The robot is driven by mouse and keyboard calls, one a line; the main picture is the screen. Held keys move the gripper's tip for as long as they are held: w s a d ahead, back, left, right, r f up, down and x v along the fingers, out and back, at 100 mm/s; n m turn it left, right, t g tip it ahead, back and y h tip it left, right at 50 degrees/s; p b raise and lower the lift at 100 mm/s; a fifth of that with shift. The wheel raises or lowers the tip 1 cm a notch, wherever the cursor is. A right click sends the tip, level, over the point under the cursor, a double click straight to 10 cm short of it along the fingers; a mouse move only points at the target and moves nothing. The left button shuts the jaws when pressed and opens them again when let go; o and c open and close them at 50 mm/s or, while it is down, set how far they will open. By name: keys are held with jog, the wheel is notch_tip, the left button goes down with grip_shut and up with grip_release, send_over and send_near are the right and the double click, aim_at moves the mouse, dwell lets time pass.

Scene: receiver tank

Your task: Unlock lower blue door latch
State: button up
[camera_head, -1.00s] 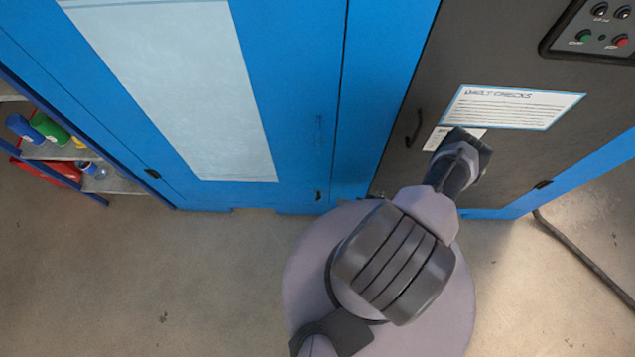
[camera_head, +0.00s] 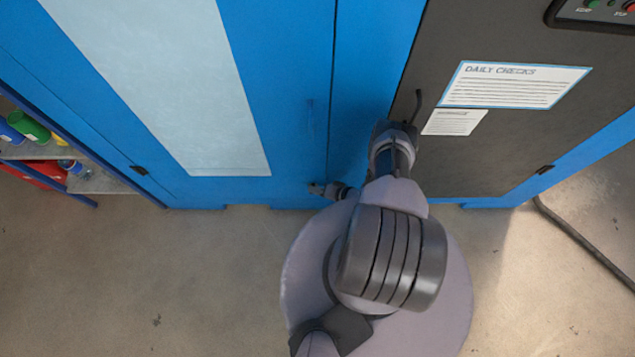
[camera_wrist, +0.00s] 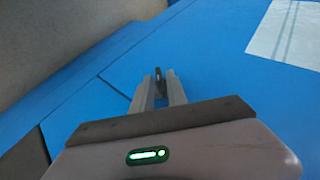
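The blue door (camera_head: 285,100) has a small dark lower latch (camera_head: 315,188) near its bottom right edge. My gripper (camera_head: 332,191) is at that latch, low in front of the door, and is partly hidden by my wrist. In the wrist view my gripper (camera_wrist: 160,78) has two grey fingers held apart. The dark upright latch (camera_wrist: 158,74) shows in the gap at the fingertips. I cannot tell whether either finger touches it.
A dark panel (camera_head: 470,150) with a handle (camera_head: 417,106) and posted sheets stands right of the door. A shelf (camera_head: 100,183) with bottles is at the far left. A cable (camera_head: 585,243) lies on the floor at right. The floor in front is otherwise clear.

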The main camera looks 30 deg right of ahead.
grip_shut()
jog(key=shift+r, duration=0.1)
jog(key=h+p, duration=0.1)
jog(key=g+p, duration=0.1)
jog(key=p, duration=0.1)
jog(key=shift+w+a+r+n+g+h, duration=0.1)
jog(key=shift+a+r+n+g+h, duration=0.2)
jog(key=shift+r+h, duration=0.1)
jog(key=g+h+p, duration=0.1)
jog(key=p, duration=0.1)
jog(key=shift+w+a+h+p, duration=0.15)
jog(key=shift+h+p, duration=0.25)
jog(key=shift+w+a+f+n+g+h, duration=0.1)
jog(key=shift+n+g+h, duration=0.2)
jog(key=shift+g+h, duration=0.4)
jog(key=shift+w+a+f+n+g+h, duration=0.1)
jog(key=shift+n+g+h, duration=0.2)
jog(key=shift+g+h, duration=0.4)
jog(key=shift+h, duration=0.3)
